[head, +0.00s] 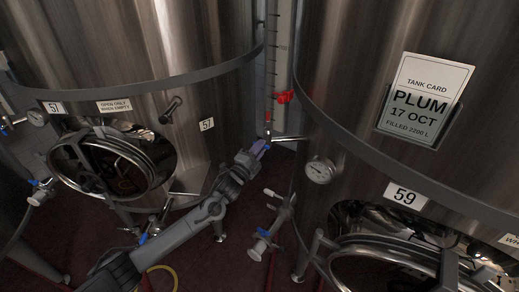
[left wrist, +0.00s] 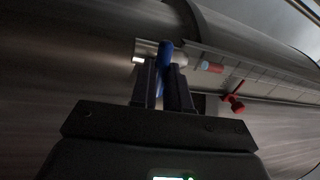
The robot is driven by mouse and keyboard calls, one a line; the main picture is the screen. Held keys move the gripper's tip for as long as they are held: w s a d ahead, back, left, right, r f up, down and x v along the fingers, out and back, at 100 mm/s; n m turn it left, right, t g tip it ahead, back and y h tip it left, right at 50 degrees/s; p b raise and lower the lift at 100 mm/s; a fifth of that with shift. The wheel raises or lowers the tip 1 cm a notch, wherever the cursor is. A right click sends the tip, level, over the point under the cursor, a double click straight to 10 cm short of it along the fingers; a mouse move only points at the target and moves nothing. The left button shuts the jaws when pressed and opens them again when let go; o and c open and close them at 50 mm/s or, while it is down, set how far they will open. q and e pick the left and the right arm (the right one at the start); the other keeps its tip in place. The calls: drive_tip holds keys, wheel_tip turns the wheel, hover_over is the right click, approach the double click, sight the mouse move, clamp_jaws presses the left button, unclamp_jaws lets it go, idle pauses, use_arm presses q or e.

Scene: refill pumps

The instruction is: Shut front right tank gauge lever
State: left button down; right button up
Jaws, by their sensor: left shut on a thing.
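The gauge (head: 282,55) is an upright scale strip between two steel tanks, joined by a short silver pipe (head: 290,138) to tank 59 on the right. Its blue lever (left wrist: 165,55) shows in the left wrist view beside the silver fitting (left wrist: 146,47) at the tube's end. My left gripper (head: 261,148) is at the foot of the gauge; in the left wrist view its dark fingers (left wrist: 165,85) are shut on the blue lever. The fingers hide the lever's lower part, and its exact angle is hard to tell. My right gripper is not in view.
A red clamp (head: 284,97) sits on the gauge above the lever. A round dial (head: 320,170) and a valve (head: 263,240) are on tank 59's side. The dark red floor shows between the tanks.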

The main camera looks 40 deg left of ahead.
use_arm(q)
drive_tip(key=shift+m, duration=0.7)
drive_tip(key=c, duration=1.1)
unclamp_jaws()
drive_tip(key=a+v, duration=0.1)
drive_tip(key=v, duration=0.9)
drive_tip(key=shift+s+d, duration=0.4)
